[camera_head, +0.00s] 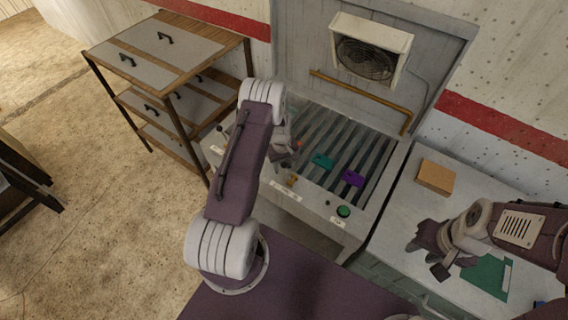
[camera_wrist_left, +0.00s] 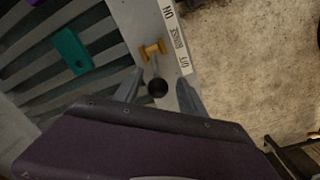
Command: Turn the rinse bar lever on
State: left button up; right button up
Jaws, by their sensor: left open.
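The rinse bar lever (camera_wrist_left: 157,88) shows in the left wrist view as a stem with a black ball knob on a brass pivot. Its pivot (camera_head: 292,180) shows on the machine's front panel in the head view. The label (camera_wrist_left: 178,40) reads ON, RINSE, OFF, and the knob lies toward the OFF end. My left gripper (camera_wrist_left: 158,80) is open, with one finger on each side of the knob; contact cannot be told. In the head view my arm partly hides this gripper. My right gripper (camera_head: 426,257) appears open and empty above the right-hand table.
A teal block (camera_head: 322,161) and a purple block (camera_head: 352,178) lie on the slatted bed. A green button (camera_head: 343,211) is on the panel's right. A cardboard box (camera_head: 436,177) and green board (camera_head: 487,273) are on the right table. A drawer cabinet (camera_head: 165,60) stands left.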

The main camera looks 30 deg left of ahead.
pick_arm(q)
jog(key=shift+w+a+f, duration=0.1)
jog(key=shift+w+f, duration=0.05)
jog(key=shift+w, duration=0.05)
grip_shut()
jog(key=shift+w, duration=0.15)
dwell(1.1)
